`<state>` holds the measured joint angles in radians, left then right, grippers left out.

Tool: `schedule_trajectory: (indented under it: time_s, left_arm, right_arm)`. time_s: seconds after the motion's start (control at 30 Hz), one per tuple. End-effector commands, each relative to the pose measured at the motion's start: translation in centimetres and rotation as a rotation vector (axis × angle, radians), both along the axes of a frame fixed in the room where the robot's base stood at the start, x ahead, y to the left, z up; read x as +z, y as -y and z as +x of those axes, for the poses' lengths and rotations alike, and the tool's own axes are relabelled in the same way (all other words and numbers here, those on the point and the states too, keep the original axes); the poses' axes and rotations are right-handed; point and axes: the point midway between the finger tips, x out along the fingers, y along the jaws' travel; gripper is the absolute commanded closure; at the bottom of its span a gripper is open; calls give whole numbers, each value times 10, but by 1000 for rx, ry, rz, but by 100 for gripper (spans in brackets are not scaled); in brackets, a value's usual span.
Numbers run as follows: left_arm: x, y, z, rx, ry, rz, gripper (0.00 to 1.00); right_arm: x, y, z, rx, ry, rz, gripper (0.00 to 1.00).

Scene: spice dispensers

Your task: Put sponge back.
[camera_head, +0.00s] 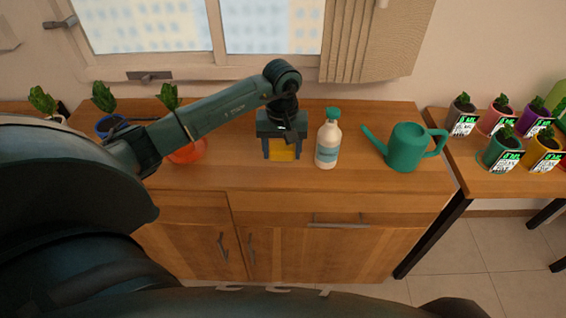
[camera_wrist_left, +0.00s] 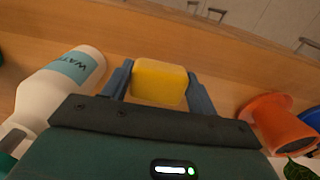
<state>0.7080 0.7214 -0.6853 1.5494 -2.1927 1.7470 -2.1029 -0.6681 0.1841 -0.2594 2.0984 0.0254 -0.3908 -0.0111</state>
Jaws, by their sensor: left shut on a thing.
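A yellow sponge (camera_wrist_left: 158,82) is between the two fingers of my left gripper (camera_wrist_left: 158,90) in the left wrist view. The gripper is shut on it. In the head view the left gripper (camera_head: 282,153) points down over the wooden cabinet top (camera_head: 345,180), and the yellow sponge (camera_head: 282,151) shows between its fingers. I cannot tell whether the sponge touches the cabinet top. My right gripper is not in view.
A white bottle (camera_head: 328,142) stands just right of the left gripper, and a green watering can (camera_head: 405,147) farther right. Several potted plants stand on a side table (camera_head: 480,185). The cabinet's front middle is clear.

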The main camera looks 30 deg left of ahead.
Motion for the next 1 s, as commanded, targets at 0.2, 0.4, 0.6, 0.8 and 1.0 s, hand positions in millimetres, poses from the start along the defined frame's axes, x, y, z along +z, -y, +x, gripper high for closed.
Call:
schedule_trajectory:
  time_s: [0.2, 0.4, 0.6, 0.8, 1.0]
  left_arm:
    - [-18, 0, 0, 0, -1, -1, 60]
    - [-45, 1, 0, 0, -1, -2, 60]
    - [-48, 0, 0, -2, 1, 0, 60]
    - [-54, 0, 0, -1, 2, 1, 60]
    - [-51, 0, 0, -1, 1, 0, 25]
  right_arm:
    - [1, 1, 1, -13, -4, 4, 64]
    - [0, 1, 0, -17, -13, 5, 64]
    - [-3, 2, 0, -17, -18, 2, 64]
    - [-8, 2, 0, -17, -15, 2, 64]
    - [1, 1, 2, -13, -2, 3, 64]
